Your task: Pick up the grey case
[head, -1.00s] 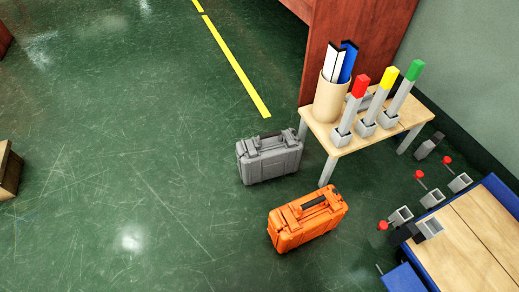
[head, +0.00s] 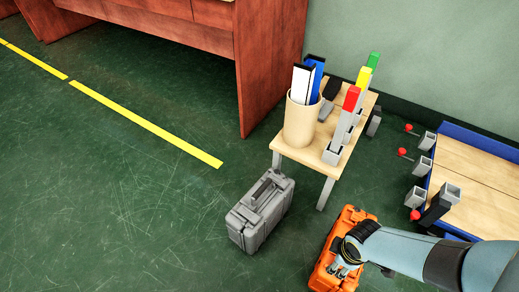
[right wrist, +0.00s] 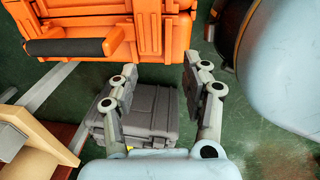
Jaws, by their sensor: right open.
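The grey case (head: 260,210) stands upright on the green floor in the head view, its handle on top, left of the orange case. My right gripper (head: 346,262) is above the orange case (head: 352,218), to the right of the grey case and apart from it. In the right wrist view the gripper (right wrist: 160,72) is open, with nothing held. The grey case (right wrist: 150,112) shows between and beyond its fingers, partly hidden by them. My left gripper is not in view.
A small wooden table (head: 300,160) with a cylinder holder (head: 300,120) and coloured-topped posts stands behind the cases. A blue-edged wooden surface (head: 475,185) is at the right. A red-brown cabinet (head: 270,60) stands behind. Floor left of the grey case is clear.

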